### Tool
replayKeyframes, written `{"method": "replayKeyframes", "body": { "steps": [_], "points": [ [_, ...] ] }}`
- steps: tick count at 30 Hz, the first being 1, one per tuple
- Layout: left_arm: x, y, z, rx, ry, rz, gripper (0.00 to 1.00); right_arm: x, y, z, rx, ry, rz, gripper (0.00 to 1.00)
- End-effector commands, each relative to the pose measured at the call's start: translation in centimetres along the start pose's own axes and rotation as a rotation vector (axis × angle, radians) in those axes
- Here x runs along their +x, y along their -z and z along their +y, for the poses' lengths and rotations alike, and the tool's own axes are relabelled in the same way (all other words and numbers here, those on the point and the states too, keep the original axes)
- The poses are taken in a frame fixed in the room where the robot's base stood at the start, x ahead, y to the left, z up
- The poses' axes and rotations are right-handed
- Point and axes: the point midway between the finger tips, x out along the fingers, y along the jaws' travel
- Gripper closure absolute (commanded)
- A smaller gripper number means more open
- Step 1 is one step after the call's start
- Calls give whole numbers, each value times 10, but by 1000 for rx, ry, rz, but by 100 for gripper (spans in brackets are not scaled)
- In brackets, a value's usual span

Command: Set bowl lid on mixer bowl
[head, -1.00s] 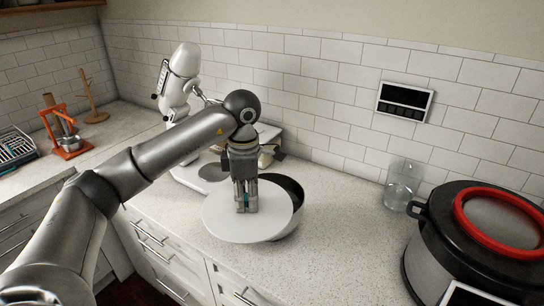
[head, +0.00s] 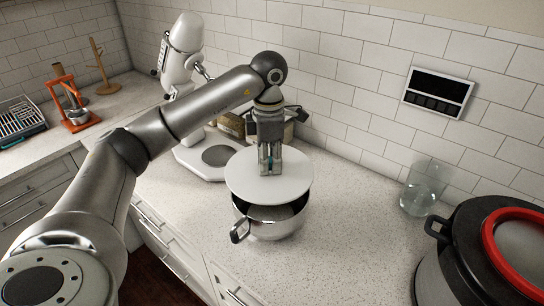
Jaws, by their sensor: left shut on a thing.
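The steel mixer bowl (head: 270,222) stands on the counter, with its handle (head: 240,231) toward the front left. The white round bowl lid (head: 290,185) is over the bowl, covering most of its opening. A dark gap shows between the lid and the bowl's front rim, so the lid sits a little above it there. My left gripper (head: 270,168) points down and is shut on the lid at its middle, hiding the grasped part. Contact at the back rim is hidden. My right gripper is not in view.
A white stand mixer (head: 185,60) stands behind left, its base (head: 200,160) near the bowl. Boxes (head: 232,125) are behind my gripper. A glass (head: 420,190) and a large pot with a red-ringed lid (head: 460,250) are at right. Counter between bowl and pot is clear.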

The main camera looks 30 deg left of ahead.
Motion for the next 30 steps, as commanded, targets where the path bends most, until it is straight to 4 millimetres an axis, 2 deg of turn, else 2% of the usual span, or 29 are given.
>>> {"method": "replayKeyframes", "body": {
  "steps": [3,6,10,15,20,30],
  "points": [
    [14,0,0,0,0,0,100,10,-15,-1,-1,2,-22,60],
    [24,0,0,0,0,0,100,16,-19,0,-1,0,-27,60],
    [37,0,0,0,-1,1,100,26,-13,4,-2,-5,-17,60],
    [49,0,0,0,-1,0,100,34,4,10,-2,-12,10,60],
    [52,0,0,0,-1,0,100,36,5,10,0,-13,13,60],
    [51,0,0,0,-1,0,100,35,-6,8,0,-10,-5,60]
  ]
}}
